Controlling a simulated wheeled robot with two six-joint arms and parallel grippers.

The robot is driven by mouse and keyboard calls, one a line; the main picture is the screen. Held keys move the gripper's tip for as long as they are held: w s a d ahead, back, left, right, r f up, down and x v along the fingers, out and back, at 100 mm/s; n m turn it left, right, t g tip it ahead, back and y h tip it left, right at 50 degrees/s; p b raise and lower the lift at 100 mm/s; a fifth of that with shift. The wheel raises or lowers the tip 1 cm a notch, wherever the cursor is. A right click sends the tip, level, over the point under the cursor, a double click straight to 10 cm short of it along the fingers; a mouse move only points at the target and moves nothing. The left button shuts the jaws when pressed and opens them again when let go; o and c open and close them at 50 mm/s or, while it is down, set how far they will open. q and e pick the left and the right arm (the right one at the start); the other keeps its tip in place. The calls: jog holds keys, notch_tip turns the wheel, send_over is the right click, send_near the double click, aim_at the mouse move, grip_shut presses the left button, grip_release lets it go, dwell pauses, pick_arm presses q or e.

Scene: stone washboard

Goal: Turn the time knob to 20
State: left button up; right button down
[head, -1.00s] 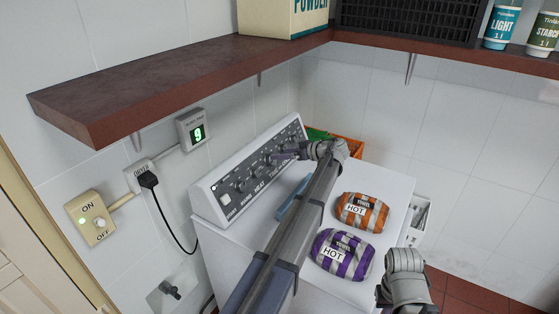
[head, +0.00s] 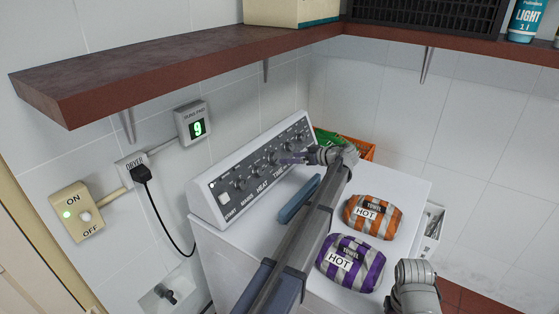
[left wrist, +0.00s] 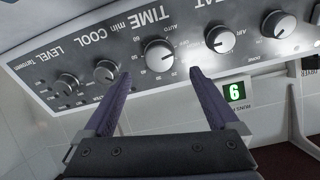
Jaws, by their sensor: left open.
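The time knob (left wrist: 160,55) is a round silver-and-black dial under the upside-down "TIME min" label in the left wrist view, with numbers around it. It sits on the dryer's grey control panel (head: 213,190), where my arm partly covers the row of knobs in the head view. My left gripper (left wrist: 160,73) is open, its two purple fingers spread on either side of the time knob in the picture. I cannot tell whether they touch it. The left gripper also shows at the panel in the head view (head: 293,158). My right gripper's fingers are not visible.
Other knobs sit close beside the time knob, including the heat knob (left wrist: 219,39) and cool knob (left wrist: 105,71). An orange towel (head: 373,217) and a purple towel (head: 350,263) lie on the white dryer top. A brown shelf (head: 190,60) overhangs the panel. A green display (head: 198,128) reads 9.

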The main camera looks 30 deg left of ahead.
aim_at(278, 158)
pick_arm(q)
jog(key=b+x, duration=0.2)
jog(key=x, duration=0.4)
jog(key=shift+f, duration=0.2)
jog(key=shift+w+a+f, duration=0.1)
jog(key=shift+a+f, duration=0.05)
jog(key=shift+a, duration=0.3)
jog(key=c, duration=1.4)
jog(key=shift+m, duration=0.3)
